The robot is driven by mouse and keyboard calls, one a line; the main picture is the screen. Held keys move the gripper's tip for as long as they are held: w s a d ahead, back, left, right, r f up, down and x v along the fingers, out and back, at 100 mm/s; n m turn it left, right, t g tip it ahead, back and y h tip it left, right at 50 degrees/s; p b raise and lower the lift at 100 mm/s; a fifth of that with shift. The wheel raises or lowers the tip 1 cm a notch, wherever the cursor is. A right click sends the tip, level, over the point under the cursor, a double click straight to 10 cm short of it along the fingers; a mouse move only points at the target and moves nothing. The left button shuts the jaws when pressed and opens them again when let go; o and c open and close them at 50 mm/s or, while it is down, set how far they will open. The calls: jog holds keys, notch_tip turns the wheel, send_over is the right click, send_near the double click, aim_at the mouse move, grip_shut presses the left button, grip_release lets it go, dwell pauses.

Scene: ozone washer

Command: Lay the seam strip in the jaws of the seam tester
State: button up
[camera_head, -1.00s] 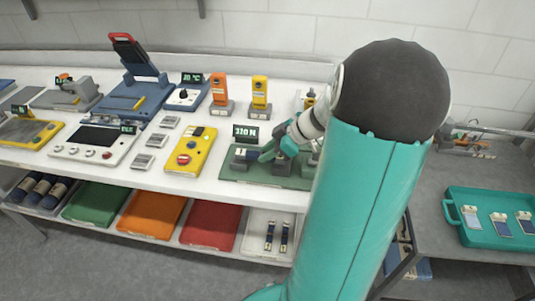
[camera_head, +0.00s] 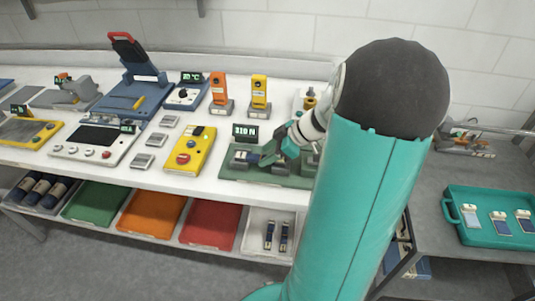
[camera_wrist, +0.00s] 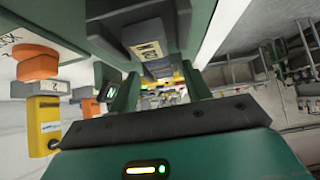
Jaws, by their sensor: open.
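The seam tester is a green base (camera_head: 236,173) with grey clamp blocks and a "310 N" display (camera_head: 245,132), on the white bench. My gripper (camera_head: 268,160) is low over it, between the clamp blocks, with its fingers open. A small dark blue piece with a pale end (camera_head: 250,158), apparently the seam strip, lies at the left clamp beside my fingers. I cannot tell whether it is seated in the jaws. In the wrist view, the two green fingers stand apart, with a grey labelled block (camera_wrist: 150,42) beyond them. My arm hides the tester's right end.
A teal tray (camera_head: 480,232) with several blue strips stands on the grey side table at right. A yellow control box (camera_head: 190,150) stands left of the tester. Orange (camera_head: 219,90) and yellow (camera_head: 260,92) upright devices stand behind. Coloured trays fill the lower shelf.

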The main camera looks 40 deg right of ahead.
jog(key=v, duration=1.2)
jog(key=w+a+r+m+g+h, duration=0.1)
jog(key=a+g, duration=0.1)
jog(key=a, duration=0.6)
jog(key=w+a+r+m+g+h, duration=0.1)
jog(key=w+a+g, duration=0.1)
jog(key=a, duration=0.6)
jog(key=s+a+r+m+t+h, duration=0.1)
jog(key=s+a+m, duration=0.1)
jog(key=a, duration=0.6)
jog(key=s+a+r+m+t+h, duration=0.1)
jog(key=s+a+r+m+h, duration=0.1)
jog(key=a, duration=0.6)
jog(key=s+m, duration=0.1)
jog(key=s, duration=0.1)
jog(key=shift+s+m, duration=0.3)
